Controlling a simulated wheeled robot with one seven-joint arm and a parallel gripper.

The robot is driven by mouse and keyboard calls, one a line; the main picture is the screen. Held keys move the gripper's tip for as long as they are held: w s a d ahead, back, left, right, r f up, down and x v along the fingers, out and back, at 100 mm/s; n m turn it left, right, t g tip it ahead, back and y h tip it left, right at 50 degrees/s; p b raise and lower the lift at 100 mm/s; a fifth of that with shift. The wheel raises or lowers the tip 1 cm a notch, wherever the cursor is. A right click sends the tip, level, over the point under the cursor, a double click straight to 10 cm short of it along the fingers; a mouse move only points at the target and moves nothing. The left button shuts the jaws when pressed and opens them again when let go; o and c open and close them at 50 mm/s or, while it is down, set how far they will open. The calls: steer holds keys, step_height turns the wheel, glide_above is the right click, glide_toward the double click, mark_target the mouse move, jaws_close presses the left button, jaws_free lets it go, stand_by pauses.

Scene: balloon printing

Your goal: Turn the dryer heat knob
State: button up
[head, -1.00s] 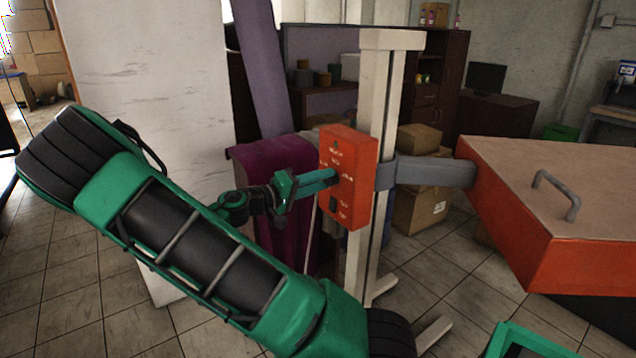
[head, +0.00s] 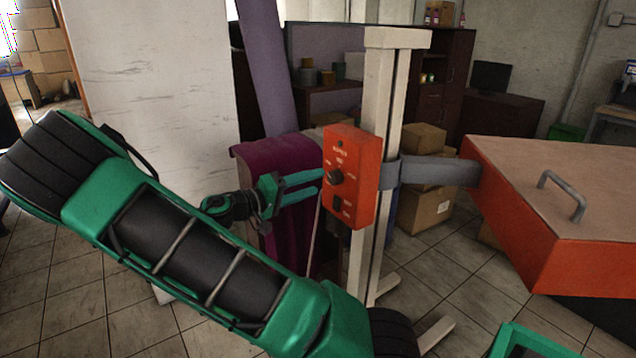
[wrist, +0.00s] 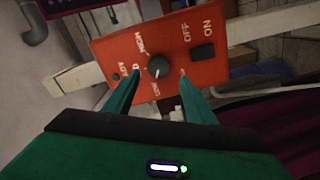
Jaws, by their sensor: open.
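The dryer heat knob (head: 335,177) is a small black round knob on the face of an orange control box (head: 350,150), which is fixed to a pale upright post. In the wrist view the knob (wrist: 158,66) lies between the lines of my two fingers, with a pale pointer mark on it. My gripper (head: 319,182) is open and empty, its green fingertips just left of the box in the head view. In the wrist view my gripper (wrist: 155,85) has a finger on each side below the knob, apart from it. A black OFF/ON switch (wrist: 203,52) sits beside the knob.
A grey bracket (head: 438,171) joins the post (head: 378,90) to the orange dryer hood (head: 520,210) with a handle at right. Maroon cloth (head: 285,165) hangs behind my gripper. Cardboard boxes (head: 425,205) stand behind the post.

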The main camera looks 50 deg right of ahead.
steer(key=v, duration=0.6)
steer(key=shift+d+f, duration=0.1)
stand_by(0.4)
steer(key=s+d+f+m+g+y, duration=0.1)
steer(key=s+d+f+y, duration=0.2)
steer(key=s+f+y, duration=0.65)
steer(key=s+a+r+n+t+y, duration=0.1)
steer(key=s+a+r+t+y, duration=0.1)
steer(key=s+a, duration=0.4)
steer(key=s+a+r+n+t+y, duration=0.1)
steer(key=s+a+r+t+y, duration=0.2)
steer(key=s+a+y, duration=0.3)
steer(key=shift+s+a+r, duration=0.45)
steer(key=shift+s+r, duration=0.35)
steer(key=shift+s, duration=0.35)
